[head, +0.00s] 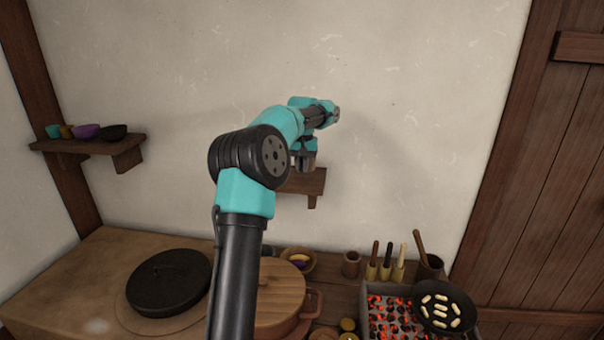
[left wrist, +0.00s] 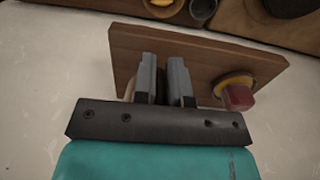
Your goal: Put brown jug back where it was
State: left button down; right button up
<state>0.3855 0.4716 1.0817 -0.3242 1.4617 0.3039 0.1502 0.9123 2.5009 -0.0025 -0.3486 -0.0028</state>
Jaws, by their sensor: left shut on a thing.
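My left gripper (head: 303,165) is at the small wall shelf (head: 305,183) in the middle of the back wall. In the left wrist view its two fingers (left wrist: 163,82) stand close together in front of the brown shelf board (left wrist: 205,62). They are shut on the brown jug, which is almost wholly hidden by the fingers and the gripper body. Whether the jug touches the shelf cannot be told. My right gripper is not in view.
A red and yellow item (left wrist: 237,92) is on the shelf beside the fingers. Below are a lidded wooden pot (head: 280,290), a black lid (head: 168,283), glowing coals (head: 388,315) and a pan (head: 443,308). A left shelf (head: 85,145) holds several bowls.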

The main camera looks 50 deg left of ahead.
pick_arm(q)
jog(key=shift+w+a, duration=0.85)
jog(key=shift+a, duration=0.15)
jog(key=shift+f, duration=0.15)
jog(key=shift+f, duration=1.7)
jog(key=shift+f, duration=0.15)
jog(key=c, duration=1.2)
grip_release()
jog(key=shift+o, duration=0.2)
notch_tip(320, 180, up, 12)
jog(key=shift+r, duration=0.15)
